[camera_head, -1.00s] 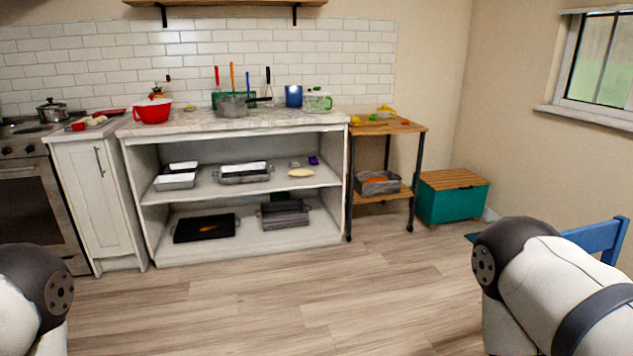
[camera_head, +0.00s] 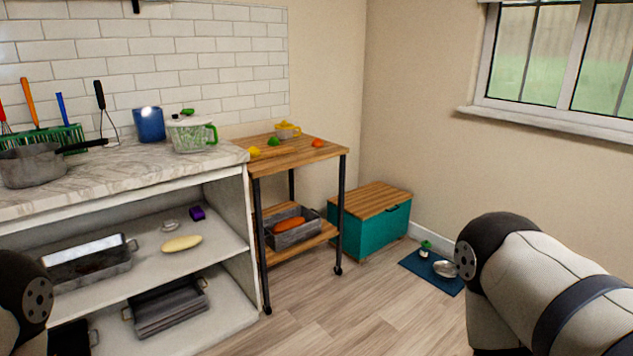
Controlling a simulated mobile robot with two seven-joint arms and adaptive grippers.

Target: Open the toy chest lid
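The toy chest (camera_head: 372,232) is a teal box on the floor in the corner, to the right of the wooden cart. Its wooden slatted lid (camera_head: 370,198) is closed. A small dark handle or latch shows on its front near the top right. My two arms show at the left and right edges of the head view, well short of the chest. Neither gripper is in the picture.
A wooden cart (camera_head: 300,154) with dark legs stands just left of the chest. A blue mat (camera_head: 432,271) with a metal bowl (camera_head: 445,268) lies on the floor right of the chest. White shelving (camera_head: 236,222) fills the left. Floor in front is clear.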

